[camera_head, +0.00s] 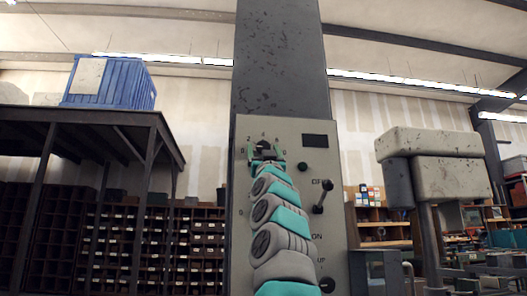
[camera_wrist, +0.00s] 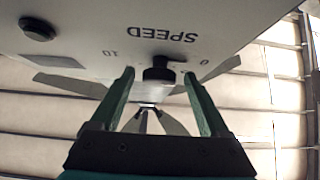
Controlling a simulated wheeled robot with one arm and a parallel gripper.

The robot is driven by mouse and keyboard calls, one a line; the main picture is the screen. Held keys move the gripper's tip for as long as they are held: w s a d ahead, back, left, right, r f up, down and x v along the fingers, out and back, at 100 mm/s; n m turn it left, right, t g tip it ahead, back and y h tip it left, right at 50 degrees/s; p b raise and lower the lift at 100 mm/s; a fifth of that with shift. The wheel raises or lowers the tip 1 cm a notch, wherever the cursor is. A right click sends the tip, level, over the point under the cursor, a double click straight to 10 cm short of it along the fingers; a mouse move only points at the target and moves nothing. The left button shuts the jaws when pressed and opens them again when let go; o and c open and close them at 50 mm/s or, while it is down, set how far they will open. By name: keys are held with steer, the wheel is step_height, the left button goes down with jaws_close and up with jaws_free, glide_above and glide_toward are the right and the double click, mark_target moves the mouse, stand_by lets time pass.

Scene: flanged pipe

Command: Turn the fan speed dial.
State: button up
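The fan speed dial is a small black knob (camera_wrist: 158,70) on a pale panel, under the word SPEED, which appears upside down in the wrist view. The marks 10 and 0 show on either side of it. In the head view the dial (camera_head: 263,145) sits high on the control panel, inside a ring of numbers, partly hidden by my gripper (camera_head: 265,158). My gripper (camera_wrist: 159,73) is open, with one green finger on each side of the knob. A gap shows between each finger and the knob in the wrist view; I cannot tell how deep the tips reach.
The control panel (camera_head: 330,235) also has a dark display (camera_head: 315,141), a black button (camera_head: 303,167) and a lever switch (camera_head: 321,197) on its right side. A blue crate (camera_head: 125,84) stands on a dark table at left. A pale machine (camera_head: 430,165) stands at right.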

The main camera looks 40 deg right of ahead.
steer(key=shift+s+f, duration=0.1)
steer(key=b+v, duration=0.7)
steer(key=shift+s+a+f, duration=0.2)
stand_by(0.8)
